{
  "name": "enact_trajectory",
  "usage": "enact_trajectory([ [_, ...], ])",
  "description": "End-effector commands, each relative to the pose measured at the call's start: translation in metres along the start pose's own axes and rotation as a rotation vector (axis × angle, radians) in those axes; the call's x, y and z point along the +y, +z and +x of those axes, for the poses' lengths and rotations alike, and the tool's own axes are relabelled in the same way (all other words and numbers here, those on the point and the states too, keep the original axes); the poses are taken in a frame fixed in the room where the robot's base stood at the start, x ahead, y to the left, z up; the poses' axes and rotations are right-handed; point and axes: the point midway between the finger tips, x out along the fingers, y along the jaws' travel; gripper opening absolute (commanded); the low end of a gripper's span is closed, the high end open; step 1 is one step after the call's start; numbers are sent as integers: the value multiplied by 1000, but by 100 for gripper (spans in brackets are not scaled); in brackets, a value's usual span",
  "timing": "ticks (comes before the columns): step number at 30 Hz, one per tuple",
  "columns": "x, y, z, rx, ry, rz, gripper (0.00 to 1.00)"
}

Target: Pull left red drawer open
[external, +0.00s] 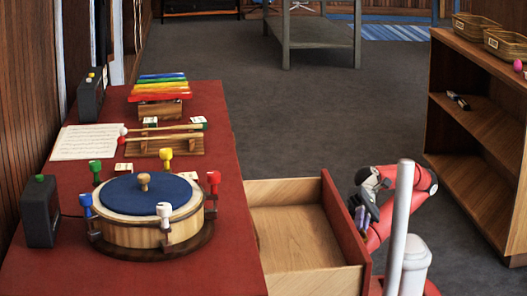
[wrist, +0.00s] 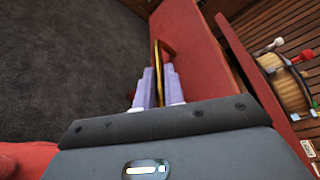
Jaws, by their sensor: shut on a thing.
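The red drawer (external: 346,222) stands far out from the red counter (external: 225,166) in the external view, and its wooden inside looks empty. Its red front (wrist: 197,50) fills the upper middle of the wrist view. A brass handle (wrist: 158,58) runs along that front. My gripper (wrist: 159,86) is shut on the handle, with pale fingers on both sides of it. In the external view my gripper (external: 364,208) is at the outer face of the drawer front, and the handle is hidden there.
A drum (external: 140,232) with coloured pegs, a rainbow xylophone (external: 160,88), mallets and a music sheet (external: 87,142) lie on the counter. A wooden shelf (external: 480,134) stands at the right. Grey carpet (external: 290,120) is clear between shelf and counter.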

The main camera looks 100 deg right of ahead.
Motion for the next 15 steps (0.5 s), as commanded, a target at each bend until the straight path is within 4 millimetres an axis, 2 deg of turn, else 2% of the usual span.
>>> enact_trajectory([
  [7,1,-1,0,1,3,1,0],
  [8,1,-1,0,1,3,1,12],
  [12,1,-1,0,0,2,0,30],
  [15,0,0,0,0,1,0,32],
])
